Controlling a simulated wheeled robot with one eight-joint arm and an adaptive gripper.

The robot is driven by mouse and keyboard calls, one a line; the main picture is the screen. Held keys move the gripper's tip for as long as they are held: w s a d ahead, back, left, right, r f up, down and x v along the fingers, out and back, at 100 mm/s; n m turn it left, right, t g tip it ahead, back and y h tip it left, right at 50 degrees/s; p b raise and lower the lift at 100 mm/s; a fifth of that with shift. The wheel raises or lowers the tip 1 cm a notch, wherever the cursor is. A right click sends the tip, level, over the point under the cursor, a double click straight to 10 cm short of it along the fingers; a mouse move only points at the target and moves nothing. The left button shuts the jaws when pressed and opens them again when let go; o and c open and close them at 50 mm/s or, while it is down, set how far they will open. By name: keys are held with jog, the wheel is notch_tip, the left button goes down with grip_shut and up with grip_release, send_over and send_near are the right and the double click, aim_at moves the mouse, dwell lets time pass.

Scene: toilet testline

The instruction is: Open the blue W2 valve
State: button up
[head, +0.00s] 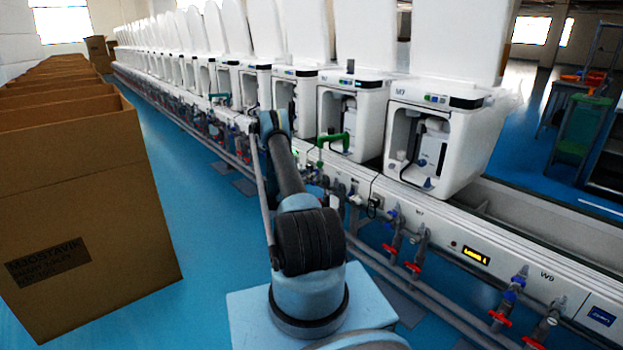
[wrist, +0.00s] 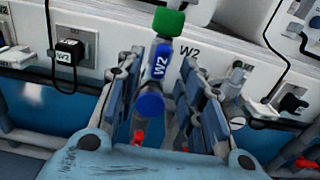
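The blue W2 valve (wrist: 150,103) shows in the wrist view below the white panel, its round blue end facing me. My gripper (wrist: 161,64) is open, with one finger on each side of the valve. The blue end lies between the fingers, nearer the left one; I cannot tell whether they touch. In the head view I cannot make out the gripper or this valve clearly around my arm.
A green part (wrist: 168,22) sits above the valve. A black plug (wrist: 70,52) with a cable is to the left. Other red-handled valves (head: 415,266) line the white bench, which carries a row of toilets (head: 440,130). Cardboard boxes (head: 90,215) stand left, across blue floor (head: 190,200).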

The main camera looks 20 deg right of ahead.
jog(key=v, duration=0.8)
jog(key=shift+a, duration=0.4)
jog(key=shift+s+r, duration=0.1)
jog(key=s+r+m+g+y, duration=0.1)
jog(key=s+r+m+y, duration=0.15)
jog(key=r, duration=0.65)
jog(key=s+r+m+g+y, duration=0.1)
jog(key=s+r+m, duration=0.15)
jog(key=r, duration=0.65)
jog(key=s+a+r+m+y, duration=0.4)
jog(key=s+r+m, duration=0.2)
jog(key=s+r, duration=0.8)
jog(key=s+a+m+g+y, duration=0.1)
jog(key=s+a+m+y, duration=0.25)
jog(key=s, duration=1.05)
jog(key=s+a+f+m+y, duration=0.2)
jog(key=s+a, duration=0.2)
jog(key=s, duration=0.6)
jog(key=s+a+f+m+y, duration=0.2)
jog(key=s+a+f+m, duration=0.1)
jog(key=s, duration=0.7)
jog(key=s+a+f+m+g+y, duration=0.1)
jog(key=s+a+f+m+y, duration=0.1)
jog(key=s+a, duration=0.4)
jog(key=s+f, duration=0.1)
jog(key=s, duration=0.3)
jog(key=shift+s, duration=0.35)
